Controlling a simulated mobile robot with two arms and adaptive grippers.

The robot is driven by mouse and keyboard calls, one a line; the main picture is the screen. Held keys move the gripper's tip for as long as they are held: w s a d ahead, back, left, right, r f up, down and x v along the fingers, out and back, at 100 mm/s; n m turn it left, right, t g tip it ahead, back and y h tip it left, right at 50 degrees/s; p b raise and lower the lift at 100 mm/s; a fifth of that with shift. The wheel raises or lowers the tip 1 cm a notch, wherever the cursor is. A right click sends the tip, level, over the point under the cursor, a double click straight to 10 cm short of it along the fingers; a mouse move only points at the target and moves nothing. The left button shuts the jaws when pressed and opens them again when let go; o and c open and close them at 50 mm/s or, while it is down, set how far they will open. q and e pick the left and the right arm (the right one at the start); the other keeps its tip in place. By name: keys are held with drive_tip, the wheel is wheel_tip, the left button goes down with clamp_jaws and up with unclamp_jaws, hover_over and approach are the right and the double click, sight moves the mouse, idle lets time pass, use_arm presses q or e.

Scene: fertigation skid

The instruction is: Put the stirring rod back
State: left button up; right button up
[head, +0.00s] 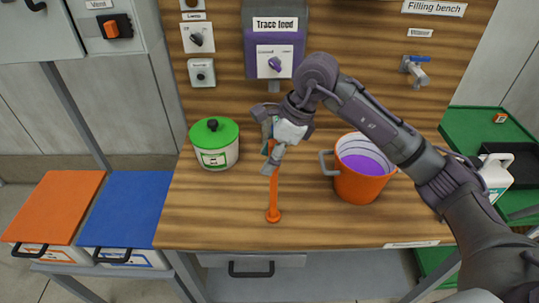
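The orange stirring rod (274,190) hangs roughly upright over the middle of the wooden bench, with a round disc at its lower end. My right gripper (271,146) is at the rod's top end, its fingers closed around it. The fingers hide the top of the rod. I cannot tell whether the disc touches the bench top. An orange bucket (359,187) with a side handle and purple liquid inside stands to the right of the rod. My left gripper is not in view.
A white pot with a green lid (214,144) stands left of the rod. The purple trace feed box (275,55) is on the back panel, and a blue tap (415,68) is at right. Orange (62,204) and blue (128,205) lidded bins stand at left. The bench front is clear.

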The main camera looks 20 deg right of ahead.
drive_tip(key=shift+r, duration=0.35)
drive_tip(key=b+v, duration=0.3)
drive_tip(key=v, duration=0.8)
drive_tip(key=shift+r, duration=0.35)
